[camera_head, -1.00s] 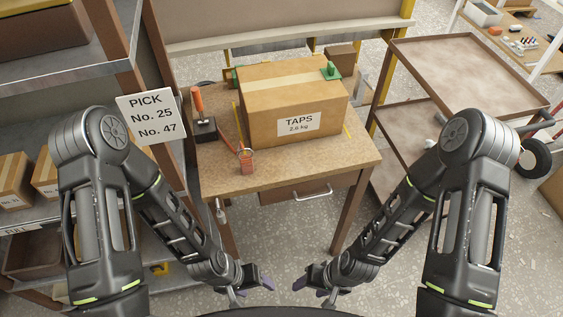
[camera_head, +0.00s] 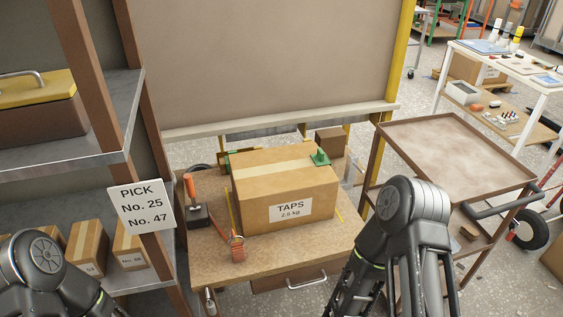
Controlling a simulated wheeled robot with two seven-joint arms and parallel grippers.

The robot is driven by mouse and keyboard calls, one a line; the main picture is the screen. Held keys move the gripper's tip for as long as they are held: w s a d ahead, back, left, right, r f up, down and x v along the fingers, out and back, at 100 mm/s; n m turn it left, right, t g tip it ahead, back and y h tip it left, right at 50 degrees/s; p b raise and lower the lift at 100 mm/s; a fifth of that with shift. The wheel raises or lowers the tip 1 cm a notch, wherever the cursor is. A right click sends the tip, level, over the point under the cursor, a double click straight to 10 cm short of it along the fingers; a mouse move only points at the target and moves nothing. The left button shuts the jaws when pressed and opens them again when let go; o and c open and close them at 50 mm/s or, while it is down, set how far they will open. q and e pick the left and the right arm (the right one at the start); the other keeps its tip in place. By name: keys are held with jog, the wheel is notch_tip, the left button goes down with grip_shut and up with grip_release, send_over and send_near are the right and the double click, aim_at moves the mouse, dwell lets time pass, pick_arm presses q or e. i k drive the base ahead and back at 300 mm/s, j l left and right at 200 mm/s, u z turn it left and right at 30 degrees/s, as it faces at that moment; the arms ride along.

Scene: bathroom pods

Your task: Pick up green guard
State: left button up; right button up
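A small green guard (camera_head: 320,158) sits on the top right edge of a cardboard box labelled TAPS (camera_head: 262,188). Another green piece (camera_head: 226,162) shows partly behind the box's far left corner. The box stands on a wooden workbench (camera_head: 220,264). My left arm is at the lower left corner and my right arm is at the lower right, in front of the bench's right side. Both grippers are below the picture and out of view.
An orange-handled tool on a dark block (camera_head: 197,214) and a red-orange item (camera_head: 237,250) lie left of the box. A small brown box (camera_head: 330,141) is behind it. Shelving with a PICK sign (camera_head: 141,207) stands left. A brown tray trolley (camera_head: 455,150) stands right.

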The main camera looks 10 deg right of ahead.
aim_at(321, 158)
jog(key=l+u, duration=0.65)
jog(key=u, duration=0.15)
jog(key=k+l+u, duration=0.15)
jog(key=u, duration=0.25)
jog(key=k+l, duration=0.15)
jog(key=l, duration=0.2)
jog(key=k+l+u, duration=0.15)
jog(key=l, duration=0.25)
jog(key=k+l, duration=0.2)
jog(key=l, duration=0.15)
jog(key=k+l+u, duration=0.1)
jog(key=l, duration=0.25)
jog(key=k, duration=0.1)
